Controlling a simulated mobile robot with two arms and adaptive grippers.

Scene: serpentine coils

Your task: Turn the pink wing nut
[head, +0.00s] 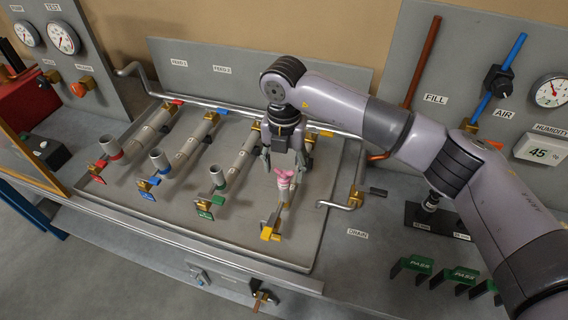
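The pink wing nut (284,178) sits near the upper end of the rightmost coil on the grey panel, above a yellow-handled fitting. My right gripper (286,163) points down over it. Its two fingers are spread, one on each side of the nut's upper part, with a gap visible between them and the pink. The top of the rightmost coil is partly hidden by the gripper. My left gripper is not in view.
Three other coils with red, blue and green collars (217,176) stand to the left. A bent drain pipe (345,206) lies to the right, and green PASS tags (461,275) stand at the lower right. Gauges and pipes line the back.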

